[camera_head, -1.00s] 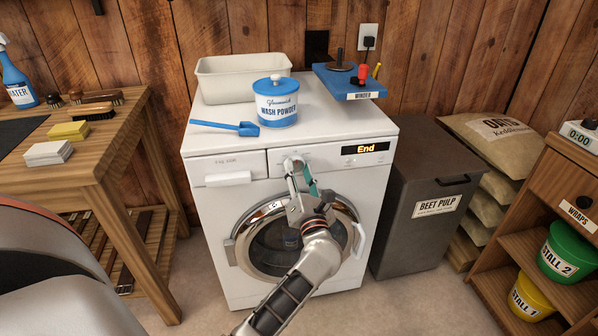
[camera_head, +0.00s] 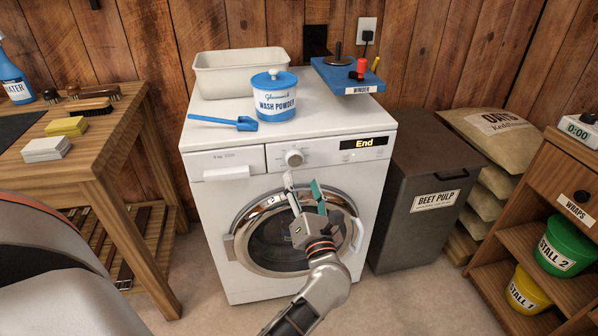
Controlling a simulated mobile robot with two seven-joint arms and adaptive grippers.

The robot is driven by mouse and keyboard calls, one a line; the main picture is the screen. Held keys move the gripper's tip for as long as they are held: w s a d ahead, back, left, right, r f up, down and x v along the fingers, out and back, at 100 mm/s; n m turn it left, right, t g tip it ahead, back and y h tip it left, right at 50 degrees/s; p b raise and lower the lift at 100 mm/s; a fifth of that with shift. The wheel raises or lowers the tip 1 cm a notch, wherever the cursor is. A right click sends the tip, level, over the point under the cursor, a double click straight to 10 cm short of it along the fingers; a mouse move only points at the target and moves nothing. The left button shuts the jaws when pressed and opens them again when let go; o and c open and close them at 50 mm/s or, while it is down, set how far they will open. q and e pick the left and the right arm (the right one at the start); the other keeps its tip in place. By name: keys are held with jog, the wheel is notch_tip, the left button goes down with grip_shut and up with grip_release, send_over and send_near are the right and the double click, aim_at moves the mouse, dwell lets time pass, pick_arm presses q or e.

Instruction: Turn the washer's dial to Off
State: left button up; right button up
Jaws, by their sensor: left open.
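The white washer (camera_head: 215,220) stands against the wooden wall, with its round glass door closed. Its dial (camera_head: 293,158) is a round knob at the middle of the front panel, and its mark is too small to read. The display (camera_head: 363,142) to the right of the dial reads "End". My left gripper (camera_head: 302,181) is in front of the washer, just below the dial. Its fingers are spread, pointing up, and hold nothing. It looks apart from the dial. My right gripper does not show.
On the washer top are a white basin (camera_head: 243,85), a wash powder tub (camera_head: 276,107), a blue scoop (camera_head: 238,124) and a blue winder board (camera_head: 345,78). A beet pulp bin (camera_head: 425,220) stands close on the right. A wooden bench (camera_head: 105,160) is at left.

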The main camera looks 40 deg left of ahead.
pick_arm(q)
jog(key=v, duration=0.5)
jog(key=shift+s, duration=0.1)
dwell(0.3)
